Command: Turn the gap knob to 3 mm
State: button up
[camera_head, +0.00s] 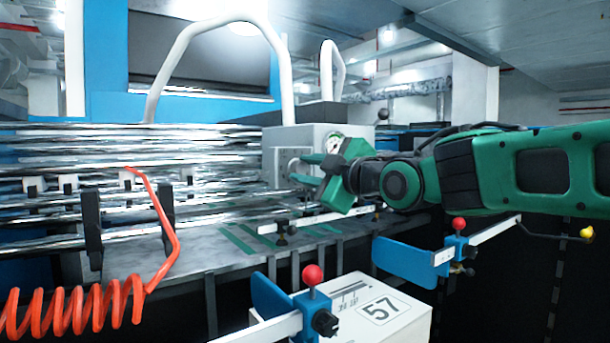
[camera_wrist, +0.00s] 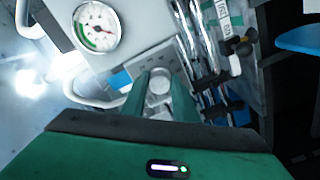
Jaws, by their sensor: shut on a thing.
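My green gripper (camera_head: 312,170) reaches in from the right and is at the front face of a grey box (camera_head: 285,138) at the right end of the metal rollers. In the wrist view my gripper's fingers (camera_wrist: 160,92) are shut on a round grey knob (camera_wrist: 159,82) on that box. A round dial gauge (camera_wrist: 97,27) with a red needle and a green arc is on the same box. It also shows in the head view (camera_head: 334,144), partly behind the gripper. I cannot read a gap value from either view.
Shiny rollers (camera_head: 110,150) fill the left. A coiled red hose (camera_head: 85,308) hangs in front. Blue brackets with red balls (camera_head: 313,275) (camera_head: 459,224) and a white box marked 57 (camera_head: 385,325) stand below the arm. A white curved pipe (camera_head: 178,58) rises behind the grey box.

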jog(key=n, duration=0.6)
jog(key=shift+n, duration=0.3)
jog(key=n, duration=0.6)
jog(key=shift+a, duration=0.1)
jog(key=shift+f, duration=0.1)
jog(key=o, duration=1.1)
jog(key=shift+c, duration=0.2)
jog(key=shift+s+d, duration=0.35)
jog(key=shift+s, duration=0.05)
jog(key=v, duration=0.9)
jog(key=shift+s+d, duration=0.2)
jog(key=shift+s, duration=0.05)
